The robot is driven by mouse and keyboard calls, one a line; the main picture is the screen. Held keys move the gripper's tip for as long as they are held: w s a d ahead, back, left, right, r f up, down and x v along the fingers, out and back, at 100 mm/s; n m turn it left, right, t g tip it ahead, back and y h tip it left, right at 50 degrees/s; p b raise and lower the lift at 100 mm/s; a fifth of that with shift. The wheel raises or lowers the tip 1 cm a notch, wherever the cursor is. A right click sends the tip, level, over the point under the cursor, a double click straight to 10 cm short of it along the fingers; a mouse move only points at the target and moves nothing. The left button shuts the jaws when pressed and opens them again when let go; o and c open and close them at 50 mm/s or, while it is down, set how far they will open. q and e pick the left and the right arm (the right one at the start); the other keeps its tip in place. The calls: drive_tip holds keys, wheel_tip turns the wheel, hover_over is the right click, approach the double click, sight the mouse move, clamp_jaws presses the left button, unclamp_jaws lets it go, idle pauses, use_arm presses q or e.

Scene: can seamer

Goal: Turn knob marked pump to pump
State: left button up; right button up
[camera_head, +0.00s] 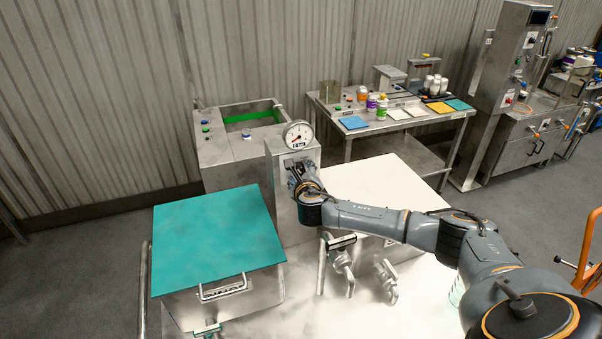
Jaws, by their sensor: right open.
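A steel control box (285,218) stands in the middle, with a round white pressure gauge (298,135) on its top. My right gripper (294,167) is at the upper front face of this box, just below the gauge. My right arm reaches to it from the lower right. The gripper is open, and its dark fingers are close to the panel. The pump knob is hidden behind the gripper, so I cannot tell its position or whether the fingers touch it. My left gripper is not in view.
A steel chamber with a teal lid (218,240) stands left of the box. Pipes with valve handles (341,262) stick up below my right arm. A white surface (375,185) lies behind the arm. A side table (400,125) with bottles and coloured sheets stands behind.

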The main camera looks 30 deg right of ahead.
drive_tip(key=c, duration=1.2)
drive_tip(key=shift+o, duration=0.2)
drive_tip(key=shift+s+m, duration=0.1)
drive_tip(key=shift+m, duration=0.2)
drive_tip(key=m+y, duration=0.2)
drive_tip(key=m, duration=0.2)
drive_tip(key=shift+d+y, duration=0.15)
drive_tip(key=shift+y, duration=0.25)
drive_tip(key=m+y, duration=0.2)
drive_tip(key=m, duration=0.1)
drive_tip(key=shift+m+t, duration=0.4)
drive_tip(key=o, duration=1.2)
drive_tip(key=shift+c, duration=0.2)
